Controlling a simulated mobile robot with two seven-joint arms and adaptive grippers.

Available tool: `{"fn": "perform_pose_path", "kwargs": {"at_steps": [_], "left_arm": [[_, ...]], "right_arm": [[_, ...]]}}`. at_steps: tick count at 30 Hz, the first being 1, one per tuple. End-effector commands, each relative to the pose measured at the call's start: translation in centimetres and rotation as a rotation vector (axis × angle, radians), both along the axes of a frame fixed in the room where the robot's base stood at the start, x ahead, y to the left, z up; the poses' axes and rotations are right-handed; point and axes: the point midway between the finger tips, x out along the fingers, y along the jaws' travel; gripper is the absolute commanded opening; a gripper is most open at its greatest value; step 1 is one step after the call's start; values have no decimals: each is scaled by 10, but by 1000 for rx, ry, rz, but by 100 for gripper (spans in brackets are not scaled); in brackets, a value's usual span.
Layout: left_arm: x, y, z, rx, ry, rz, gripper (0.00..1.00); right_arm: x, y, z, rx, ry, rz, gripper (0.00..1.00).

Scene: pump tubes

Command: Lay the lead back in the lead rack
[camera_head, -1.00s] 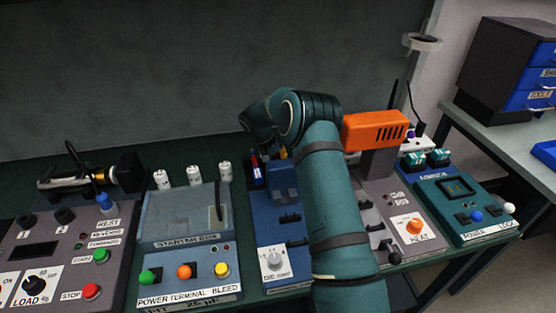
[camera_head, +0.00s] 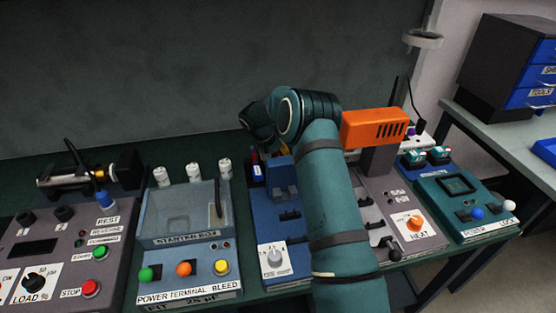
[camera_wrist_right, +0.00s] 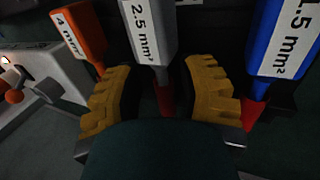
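In the right wrist view a grey lead (camera_wrist_right: 152,40) labelled 2.5 mm² with a red end hangs between my right gripper's yellow-padded fingers (camera_wrist_right: 163,98). The fingers are open, with dark gaps visible on both sides of the lead. An orange lead (camera_wrist_right: 80,32) labelled 4 mm² is to the left, and a blue lead (camera_wrist_right: 285,40) labelled 1.5 mm² with a red end is to the right. I cannot make out the rack itself. My left gripper is not in view.
A starting box (camera_head: 185,225) stands left of my right arm, beside a blue die machine (camera_head: 272,225). An orange-topped heat machine (camera_head: 380,128) and a teal device (camera_head: 462,203) stand right. The machines crowd the bench; bare green bench top (camera_head: 215,150) shows behind them.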

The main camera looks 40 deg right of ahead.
Motion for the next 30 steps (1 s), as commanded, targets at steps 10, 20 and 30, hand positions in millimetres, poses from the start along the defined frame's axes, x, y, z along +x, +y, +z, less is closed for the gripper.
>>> {"fn": "perform_pose_path", "kwargs": {"at_steps": [10, 20, 30], "left_arm": [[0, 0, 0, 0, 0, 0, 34], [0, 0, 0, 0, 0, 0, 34], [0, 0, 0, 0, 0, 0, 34]], "right_arm": [[7, 11, 30, -2, -4, 1, 39], [18, 32, 89, -1, -3, 0, 39], [22, 40, 111, 0, 0, 0, 39]]}}
